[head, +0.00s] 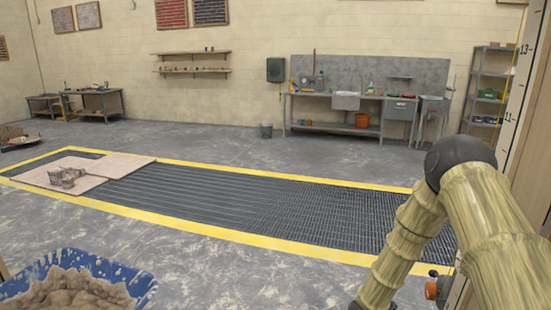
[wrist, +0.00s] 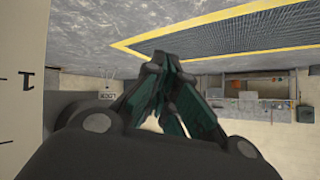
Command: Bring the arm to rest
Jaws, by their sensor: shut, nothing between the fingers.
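My arm stands at the right of the head view, bent at a dark elbow joint, with yellowish covers on its links. One link runs down out of the bottom of the picture, so my gripper is not seen there. In the wrist view my gripper (wrist: 168,62) has its dark green fingers drawn together at the tips, with nothing between them. The fingers point toward the grey floor and the yellow-edged grating, and touch nothing that I can see.
A blue tub (head: 135,283) of mortar stands at the bottom left. A floor grating (head: 280,205) with a yellow border crosses the middle, with a board (head: 110,170) on its left end. A marked post (head: 515,110) rises close beside my arm. A workbench (head: 335,97) lines the back wall.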

